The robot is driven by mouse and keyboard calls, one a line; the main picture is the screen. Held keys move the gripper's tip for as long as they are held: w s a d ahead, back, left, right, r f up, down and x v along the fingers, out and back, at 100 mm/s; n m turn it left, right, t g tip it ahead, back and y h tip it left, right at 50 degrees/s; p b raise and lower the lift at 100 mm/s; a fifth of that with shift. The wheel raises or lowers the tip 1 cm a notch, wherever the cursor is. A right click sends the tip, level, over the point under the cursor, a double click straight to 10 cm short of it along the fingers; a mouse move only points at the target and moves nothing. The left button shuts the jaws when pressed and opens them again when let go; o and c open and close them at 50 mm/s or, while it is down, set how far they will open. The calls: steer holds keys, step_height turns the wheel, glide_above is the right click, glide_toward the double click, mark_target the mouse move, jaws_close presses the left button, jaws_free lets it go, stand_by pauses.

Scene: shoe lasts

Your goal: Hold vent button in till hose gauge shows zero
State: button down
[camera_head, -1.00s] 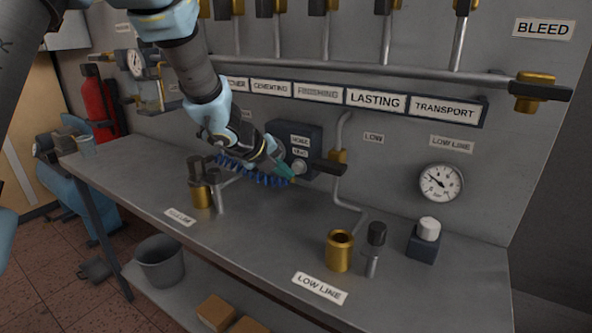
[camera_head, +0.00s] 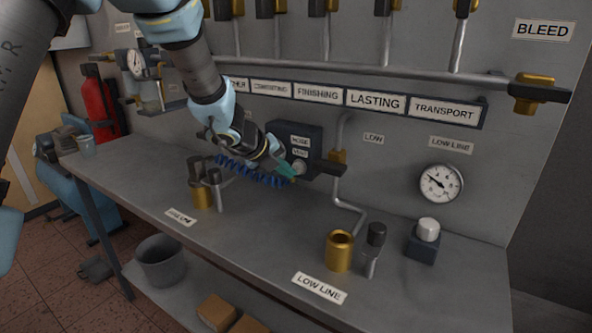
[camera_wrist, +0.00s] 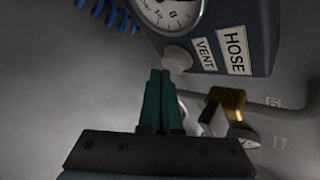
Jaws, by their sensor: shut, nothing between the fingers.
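The dark hose block (camera_head: 313,139), labelled HOSE and VENT, is on the back panel. Its pale round vent button (camera_head: 299,167) also shows in the wrist view (camera_wrist: 177,58). My gripper (camera_head: 289,171) has its green fingers shut and empty. In the wrist view the fingertips (camera_wrist: 160,73) are just below and left of the button; I cannot tell whether they touch it. The hose gauge (camera_wrist: 170,12) is cut off by the top edge of the wrist view, and I cannot read its needle. Its face does not show in the head view.
A blue coiled hose (camera_head: 250,172) hangs beside my gripper. A brass-ended black lever (camera_head: 328,167) is right of the block. Brass and black fittings (camera_head: 340,250) stand on the bench (camera_head: 250,240). The low line gauge (camera_head: 441,184) is at the right.

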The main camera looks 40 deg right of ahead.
steer(key=shift+w+d+p, duration=0.1)
steer(key=shift+d+p, duration=0.2)
steer(key=shift+d, duration=0.25)
stand_by(1.9)
steer(key=shift+a, duration=0.1)
stand_by(1.4)
steer(key=shift+s+a+b, duration=0.25)
steer(key=shift+a+b, duration=0.25)
steer(key=shift+a, duration=0.35)
steer(key=a+b, duration=0.1)
steer(key=a, duration=0.1)
steer(key=s+a+b, duration=0.1)
steer(key=a, duration=0.2)
steer(key=shift+s, duration=0.1)
stand_by(0.6)
